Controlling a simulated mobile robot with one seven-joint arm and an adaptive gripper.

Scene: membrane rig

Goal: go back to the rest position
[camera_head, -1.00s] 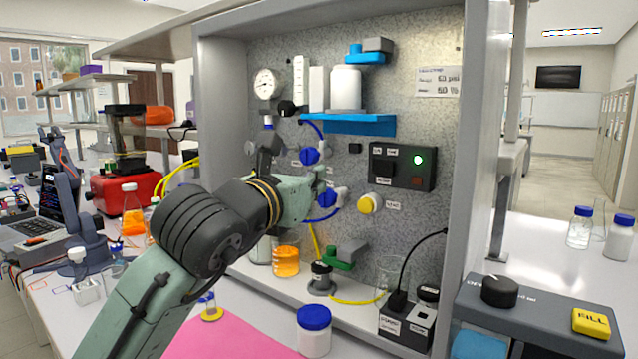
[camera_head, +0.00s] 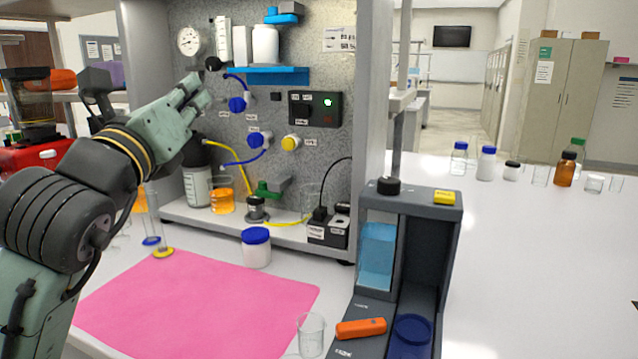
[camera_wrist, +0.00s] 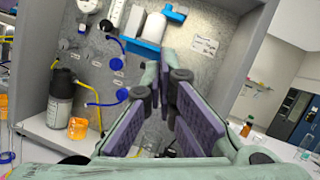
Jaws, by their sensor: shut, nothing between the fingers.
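My gripper (camera_head: 198,92) is raised in front of the left part of the grey membrane rig panel (camera_head: 330,65). In the wrist view its two padded fingers (camera_wrist: 173,78) are close together with nothing held between them. The panel carries a gauge (camera_head: 189,41), two blue valve knobs (camera_head: 237,104) and (camera_head: 255,139), a yellow knob (camera_head: 291,143) and a black box with a lit lamp (camera_head: 315,108). The fingers appear apart from the panel and its knobs. My arm covers part of the left side of the head view.
A dark-capped bottle (camera_head: 197,183) and an orange-filled beaker (camera_head: 221,200) stand on the rig's floor. In front are a pink mat (camera_head: 200,305), a white jar (camera_head: 256,248), a clear beaker (camera_head: 311,335) and a grey dispenser (camera_head: 430,240).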

